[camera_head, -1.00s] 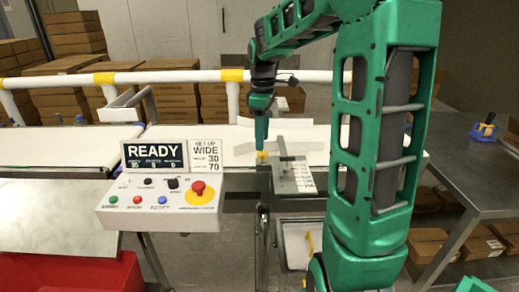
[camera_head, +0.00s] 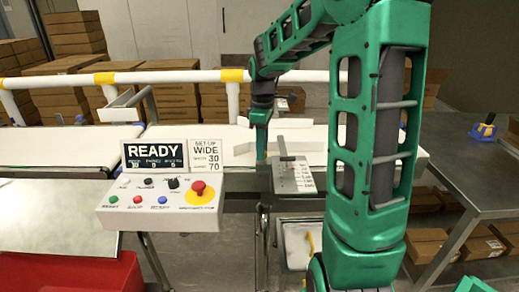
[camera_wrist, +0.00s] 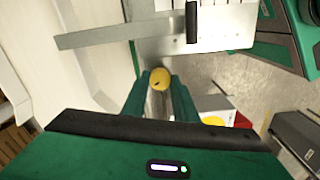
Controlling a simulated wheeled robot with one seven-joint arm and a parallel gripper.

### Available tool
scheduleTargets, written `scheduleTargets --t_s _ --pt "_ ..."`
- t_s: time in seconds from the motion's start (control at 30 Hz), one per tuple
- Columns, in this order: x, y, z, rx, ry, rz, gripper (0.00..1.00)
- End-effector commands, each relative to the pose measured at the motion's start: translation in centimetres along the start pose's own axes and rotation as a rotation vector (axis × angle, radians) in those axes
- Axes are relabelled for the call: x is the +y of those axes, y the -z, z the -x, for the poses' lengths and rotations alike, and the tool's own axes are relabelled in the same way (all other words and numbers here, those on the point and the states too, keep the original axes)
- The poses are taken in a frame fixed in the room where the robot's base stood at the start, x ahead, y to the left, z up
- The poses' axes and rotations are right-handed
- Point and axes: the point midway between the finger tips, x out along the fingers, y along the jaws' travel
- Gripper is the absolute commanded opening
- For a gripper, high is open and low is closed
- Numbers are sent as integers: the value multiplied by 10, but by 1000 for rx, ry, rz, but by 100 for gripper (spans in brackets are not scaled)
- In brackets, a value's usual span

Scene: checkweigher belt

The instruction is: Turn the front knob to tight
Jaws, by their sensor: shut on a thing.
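The front knob (camera_wrist: 160,79) is a round yellow knob with a small dark mark. It sits at the edge of a grey metal bracket in the wrist view. My gripper (camera_wrist: 159,90) has one green finger on each side of it and is shut on it. In the head view my gripper (camera_head: 261,149) points down at the near edge of the belt, left of the scale plate (camera_head: 300,180), and hides the knob there. I cannot read the knob's tight or loose setting.
A control box (camera_head: 160,213) with a red stop button stands left of my gripper. Its display (camera_head: 155,156) reads READY, and a sign beside it (camera_head: 207,156) reads SET UP WIDE 30 70. Pale guide rails (camera_head: 285,123) lie over the white belt. A dark handle (camera_wrist: 192,22) rises from the plate.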

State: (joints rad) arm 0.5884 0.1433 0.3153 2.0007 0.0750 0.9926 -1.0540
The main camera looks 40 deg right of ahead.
Motion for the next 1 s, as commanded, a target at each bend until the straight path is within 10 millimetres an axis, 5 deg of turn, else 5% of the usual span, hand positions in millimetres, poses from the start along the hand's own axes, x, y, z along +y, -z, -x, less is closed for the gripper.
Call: scheduleTargets --t_s 0.37,1.0 --pt "1 0 1 2 -3 -106 4" --pt "2 1 1 4 -4 -679 4"
